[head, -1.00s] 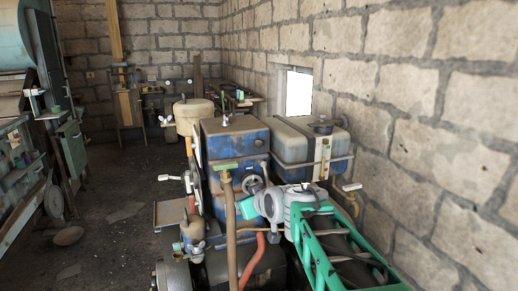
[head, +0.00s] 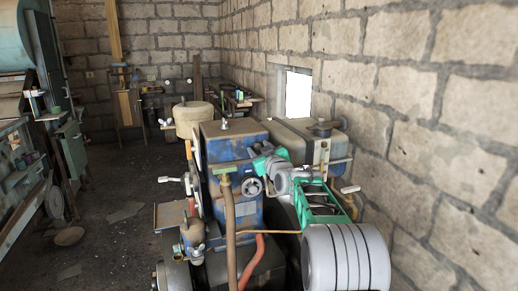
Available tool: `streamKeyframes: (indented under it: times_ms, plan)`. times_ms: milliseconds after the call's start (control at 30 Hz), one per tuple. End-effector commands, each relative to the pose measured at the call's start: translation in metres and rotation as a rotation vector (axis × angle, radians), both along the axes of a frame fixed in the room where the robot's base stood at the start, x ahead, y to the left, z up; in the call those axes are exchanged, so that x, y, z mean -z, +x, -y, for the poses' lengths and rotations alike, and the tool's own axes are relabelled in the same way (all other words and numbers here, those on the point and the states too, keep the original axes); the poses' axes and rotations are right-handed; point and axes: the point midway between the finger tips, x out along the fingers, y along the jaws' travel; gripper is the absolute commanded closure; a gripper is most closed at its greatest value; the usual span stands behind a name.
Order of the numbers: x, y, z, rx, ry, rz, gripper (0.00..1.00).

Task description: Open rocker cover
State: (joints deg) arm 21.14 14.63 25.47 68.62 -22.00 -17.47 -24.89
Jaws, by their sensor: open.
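The engine's blue housing (head: 232,143) stands in the middle of the head view, with a small fitting on its top. A handwheel (head: 251,187) shows on its front face. I cannot tell for sure which part is the rocker cover. A small green-topped part (head: 224,168) sits in front of the housing, above a brown upright pipe (head: 229,225). My gripper (head: 260,150) is at the housing's right side, close to its front right edge. Its jaws are small and partly hidden by my wrist; they look open and I see nothing held. Contact with the housing cannot be judged.
A grey-topped blue tank (head: 305,142) stands just right of my gripper. A red hose (head: 252,262) and a thin yellowish pipe (head: 270,232) run low in front. A stone wall (head: 430,140) bounds the right. The floor (head: 115,225) at left is mostly free.

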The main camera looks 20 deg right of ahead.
Motion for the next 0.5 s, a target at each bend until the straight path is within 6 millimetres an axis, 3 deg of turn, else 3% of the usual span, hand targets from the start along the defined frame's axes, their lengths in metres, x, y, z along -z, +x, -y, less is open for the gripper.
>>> streamKeyframes:
  times_ms: [67,500]
  plan:
    - [0.0003,-0.0002,0.0002,0.000,0.000,0.000,0.54]
    - [0.0001,-0.0005,0.0000,0.000,0.000,0.000,0.90]
